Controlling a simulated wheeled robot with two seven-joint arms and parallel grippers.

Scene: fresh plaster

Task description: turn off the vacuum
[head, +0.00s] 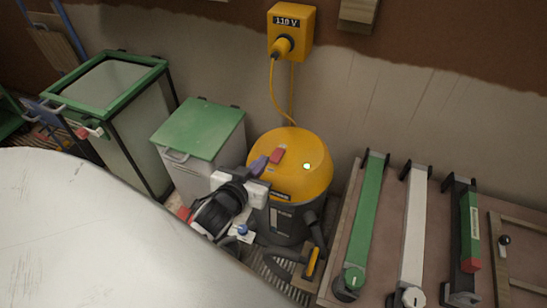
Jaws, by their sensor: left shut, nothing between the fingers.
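The vacuum (315,155) stands on the floor by the wall, with a yellow domed top and a dark grey drum. A red rocker switch (278,154) sits on the top. A small pale light (306,166) glows on the right part of the dome. My left gripper (261,162) is shut and empty, its purple fingertips at the left side of the red switch. I cannot tell whether they touch it. The gripper's body hides part of the drum's left side. My right gripper is not in view.
A yellow 110 V box (290,20) on the wall holds the plug, and a yellow cord (274,90) hangs down behind the vacuum. Green-lidded bins (205,130) stand left. A board with green and white long tools (413,235) lies right. A large pale surface (90,230) fills the lower left.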

